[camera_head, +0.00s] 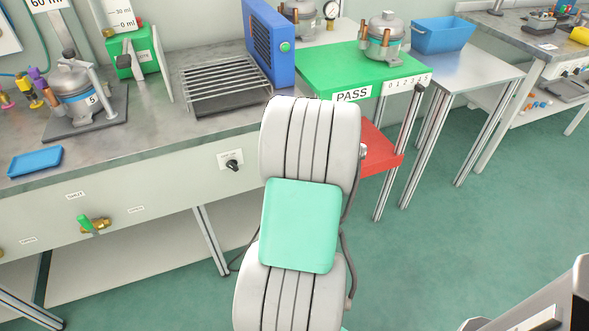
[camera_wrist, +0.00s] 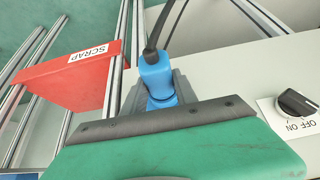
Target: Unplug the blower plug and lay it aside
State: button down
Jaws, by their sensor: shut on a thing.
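The blue plug (camera_wrist: 157,78) with a black cable shows in the wrist view, between the dark grey jaws of my gripper (camera_wrist: 160,98). My gripper is shut on it. The cable runs up from the plug out of the top of the picture. The far end of the plug and any socket are hidden behind the gripper, so I cannot tell whether it is seated. In the head view my arm hides the gripper and the plug. The blue blower (camera_head: 268,45) with a green button stands on the bench beside a wire rack.
The rotary OFF/ON knob (camera_wrist: 297,103) sits on the bench's front panel, and it also shows in the head view (camera_head: 233,165). The red SCRAP shelf (camera_head: 380,150) lies below the green PASS table (camera_head: 375,72). The wire rack (camera_head: 227,86) stands on the bench.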

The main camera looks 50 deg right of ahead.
jog(key=shift+s, duration=0.2)
jog(key=shift+s+a+p, duration=0.15)
jog(key=shift+s+a, duration=0.25)
jog(key=shift+s, duration=0.3)
jog(key=shift+s+a+p, duration=0.15)
jog(key=shift+s+a, duration=0.3)
jog(key=shift+s, duration=0.2)
jog(key=shift+s+a+p, duration=0.15)
jog(key=shift+s+a, duration=0.25)
jog(key=shift+s, duration=0.3)
